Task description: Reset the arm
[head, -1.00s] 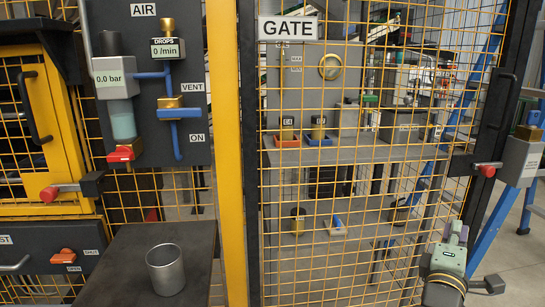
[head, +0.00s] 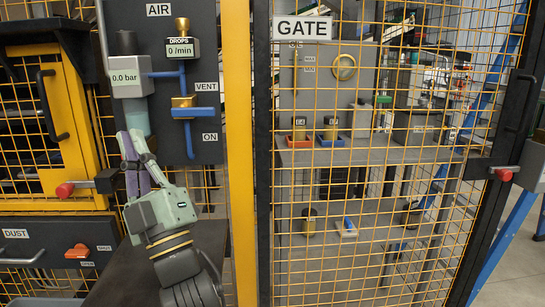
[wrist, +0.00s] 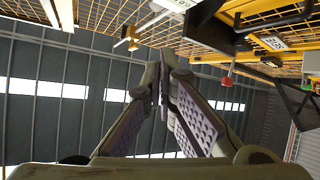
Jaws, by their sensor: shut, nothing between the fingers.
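My gripper (head: 131,140) is in the left part of the head view, pointing up in front of the AIR panel (head: 208,85). Its fingers are together, with nothing visible between them. The wrist view also shows the closed gripper (wrist: 160,80), with its purple ribbed pads against a background of wall and bright strips. In the head view the gripper overlaps the bottom of the vessel under the 0.0 bar gauge (head: 124,77). Whether it touches the panel I cannot tell. The panel's red lever and the metal cup are hidden behind my arm.
A dark table (head: 118,284) lies below my arm. The mesh GATE (head: 370,250) is closed on the right, with a red-ended latch (head: 503,174). A red-ended handle (head: 65,189) sticks out from the yellow door at left. The DUST panel (head: 55,245) is below it.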

